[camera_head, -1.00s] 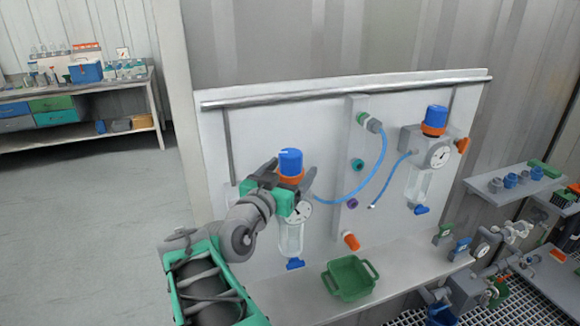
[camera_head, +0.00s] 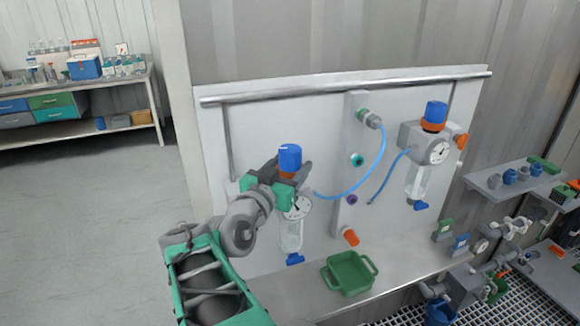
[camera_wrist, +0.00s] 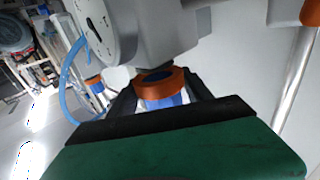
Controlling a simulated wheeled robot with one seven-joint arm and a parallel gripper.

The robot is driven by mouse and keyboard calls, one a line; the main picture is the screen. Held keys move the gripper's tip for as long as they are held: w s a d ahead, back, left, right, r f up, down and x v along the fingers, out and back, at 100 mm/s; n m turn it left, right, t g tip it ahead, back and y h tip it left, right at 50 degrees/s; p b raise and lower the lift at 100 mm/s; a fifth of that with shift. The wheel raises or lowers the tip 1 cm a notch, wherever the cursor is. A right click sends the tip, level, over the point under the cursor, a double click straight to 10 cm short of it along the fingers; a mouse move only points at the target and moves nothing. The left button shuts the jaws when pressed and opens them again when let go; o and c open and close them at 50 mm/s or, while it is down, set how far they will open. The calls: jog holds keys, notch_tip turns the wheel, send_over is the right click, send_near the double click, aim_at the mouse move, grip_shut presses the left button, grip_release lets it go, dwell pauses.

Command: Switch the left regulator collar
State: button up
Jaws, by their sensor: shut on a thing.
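The left regulator is on the white panel, with a blue knob (camera_head: 290,157) above an orange collar (camera_head: 288,176), a round gauge (camera_head: 298,207) and a clear bowl (camera_head: 291,237) below. My gripper (camera_head: 287,174) reaches it from the left and is shut on the orange collar, hiding much of it in the head view. In the wrist view the collar (camera_wrist: 166,86) sits between my two dark fingers, with the blue knob (camera_wrist: 163,102) on the near side of it. The gauge (camera_wrist: 94,28) shows at the upper left.
A second regulator with a blue knob (camera_head: 434,115) is at the panel's right. A green tray (camera_head: 348,274) rests on the shelf below. A rail (camera_head: 340,87) runs along the top.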

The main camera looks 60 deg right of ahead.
grip_shut()
jog(key=f+b, duration=0.1)
jog(key=b, duration=0.2)
jog(key=shift+f, duration=0.4)
jog(key=shift+r, duration=0.15)
jog(key=o, duration=0.9)
grip_release()
jog(key=o, duration=0.4)
jog(key=shift+o, duration=0.2)
